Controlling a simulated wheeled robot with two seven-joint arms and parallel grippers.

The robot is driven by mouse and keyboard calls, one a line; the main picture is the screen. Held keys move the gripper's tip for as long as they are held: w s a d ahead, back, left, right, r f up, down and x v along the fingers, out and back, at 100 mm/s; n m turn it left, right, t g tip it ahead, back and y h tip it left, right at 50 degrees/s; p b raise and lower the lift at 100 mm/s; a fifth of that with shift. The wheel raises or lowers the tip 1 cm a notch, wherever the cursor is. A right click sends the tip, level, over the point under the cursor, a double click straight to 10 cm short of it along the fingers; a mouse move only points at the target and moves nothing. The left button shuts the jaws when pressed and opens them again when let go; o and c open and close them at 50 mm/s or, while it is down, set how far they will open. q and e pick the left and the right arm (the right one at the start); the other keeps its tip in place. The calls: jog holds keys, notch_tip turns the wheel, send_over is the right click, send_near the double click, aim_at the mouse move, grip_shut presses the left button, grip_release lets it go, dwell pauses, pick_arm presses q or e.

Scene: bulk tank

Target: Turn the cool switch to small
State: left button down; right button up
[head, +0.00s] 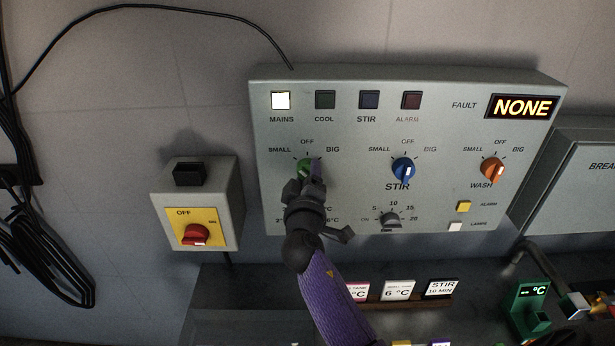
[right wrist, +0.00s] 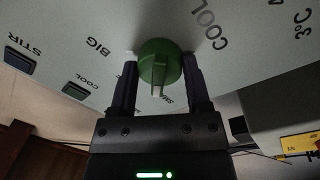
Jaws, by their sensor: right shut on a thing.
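The cool switch is a green knob (head: 304,167) at the left of the grey control panel (head: 350,133), with SMALL, OFF and BIG around it. In the head view my right gripper (head: 313,175) covers much of it. In the right wrist view the green knob (right wrist: 160,62) sits between the two fingers of my right gripper (right wrist: 160,75), which is shut on it. Its pale mark points down in that view, close to the partly hidden SMALL lettering. The OFF label is hidden there. My left gripper is not in view.
A blue STIR knob (head: 403,171) and an orange WASH knob (head: 492,170) are to the right. A small grey dial (head: 391,220) is below. The MAINS lamp (head: 280,100) is lit; the COOL lamp (head: 325,100) looks dark. A red-handled switch box (head: 227,195) hangs at left.

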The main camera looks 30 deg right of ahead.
jog(key=shift+n, duration=0.7)
jog(key=o, duration=1.3)
jog(key=b+v, duration=0.1)
jog(key=v, duration=0.9)
